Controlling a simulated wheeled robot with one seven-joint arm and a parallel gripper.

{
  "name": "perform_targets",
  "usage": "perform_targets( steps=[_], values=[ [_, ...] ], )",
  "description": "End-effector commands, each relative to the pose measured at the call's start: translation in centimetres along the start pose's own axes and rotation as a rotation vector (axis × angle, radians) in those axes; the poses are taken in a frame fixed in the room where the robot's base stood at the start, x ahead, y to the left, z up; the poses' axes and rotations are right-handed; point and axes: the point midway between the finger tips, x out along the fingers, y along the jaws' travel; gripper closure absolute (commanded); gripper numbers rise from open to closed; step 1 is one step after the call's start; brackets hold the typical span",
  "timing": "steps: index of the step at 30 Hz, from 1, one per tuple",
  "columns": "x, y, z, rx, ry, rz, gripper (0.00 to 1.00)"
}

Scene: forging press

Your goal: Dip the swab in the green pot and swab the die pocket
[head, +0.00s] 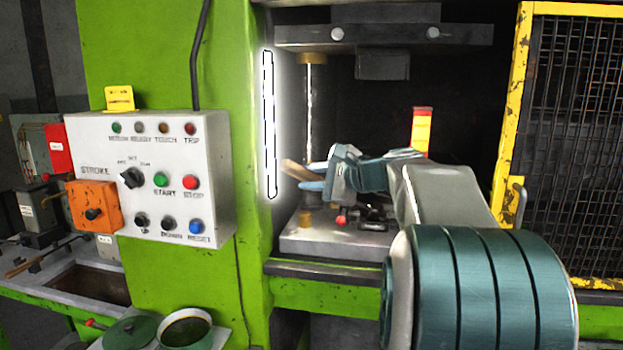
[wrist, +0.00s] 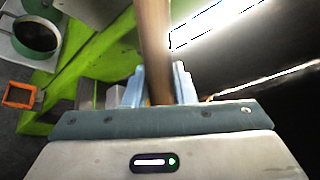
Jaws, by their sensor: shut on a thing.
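My gripper (head: 307,178) is inside the press opening, shut on the wooden handle of the swab (head: 295,170). In the wrist view the handle (wrist: 153,45) runs up between the fingers (wrist: 160,88) and out of the picture; the swab's head is not seen. The green pot (head: 187,346) stands open at the bottom of the head view, with dark liquid inside, far below and left of my gripper. It also shows at the upper left of the wrist view (wrist: 37,53). The lower die block (head: 335,243) lies beneath my gripper; its pocket cannot be made out.
A green lid (head: 133,334) lies beside the pot. The control box (head: 150,180) juts out left of the opening. A bright light strip (head: 269,125) lines the opening's left side. The upper ram (head: 383,64) hangs above. A yellow mesh guard (head: 517,110) stands at right.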

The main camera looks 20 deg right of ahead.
Motion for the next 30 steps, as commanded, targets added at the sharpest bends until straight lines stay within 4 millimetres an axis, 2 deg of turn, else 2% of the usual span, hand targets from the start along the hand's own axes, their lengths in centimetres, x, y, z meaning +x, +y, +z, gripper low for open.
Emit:
perform_targets(
  steps=[13,30],
  values=[
    [0.17,-0.14,-0.26,0.001,0.000,0.000,1.00],
    [-0.39,0.39,0.69,0.000,0.000,0.000,1.00]
  ],
)
